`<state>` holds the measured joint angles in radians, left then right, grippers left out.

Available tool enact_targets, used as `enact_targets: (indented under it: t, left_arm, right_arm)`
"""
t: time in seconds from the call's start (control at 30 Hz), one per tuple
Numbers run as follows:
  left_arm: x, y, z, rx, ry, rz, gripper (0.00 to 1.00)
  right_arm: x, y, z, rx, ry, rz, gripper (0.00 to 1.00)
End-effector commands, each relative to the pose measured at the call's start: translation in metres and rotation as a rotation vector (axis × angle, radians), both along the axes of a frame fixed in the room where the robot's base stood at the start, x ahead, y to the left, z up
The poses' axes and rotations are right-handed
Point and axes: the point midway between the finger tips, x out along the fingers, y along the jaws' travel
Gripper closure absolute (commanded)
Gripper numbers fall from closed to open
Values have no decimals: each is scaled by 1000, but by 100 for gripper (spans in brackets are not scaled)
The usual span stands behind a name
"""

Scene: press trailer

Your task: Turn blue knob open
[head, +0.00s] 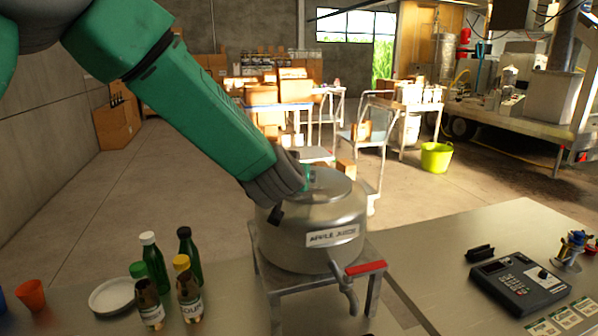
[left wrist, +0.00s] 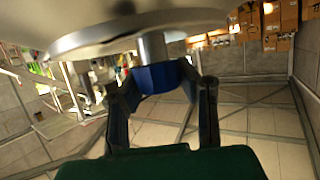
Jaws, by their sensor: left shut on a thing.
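The knob is hidden there. My right gripper is not in view.
The tank stands on a metal stand (head: 262,284), with a red-handled tap (head: 365,268) at its front. Several bottles (head: 153,262), a white plate (head: 112,295) and an orange cup (head: 31,295) are at left.

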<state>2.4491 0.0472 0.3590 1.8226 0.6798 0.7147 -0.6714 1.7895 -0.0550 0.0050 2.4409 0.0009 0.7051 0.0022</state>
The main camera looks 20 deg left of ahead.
Motion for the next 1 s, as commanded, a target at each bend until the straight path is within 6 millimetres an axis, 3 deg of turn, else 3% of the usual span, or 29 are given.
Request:
enact_targets:
  t: [1.0]
  left_arm:
    - [-1, -3, -10, -2, 20, 965, 100]
  right_arm:
    - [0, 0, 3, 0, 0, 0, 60]
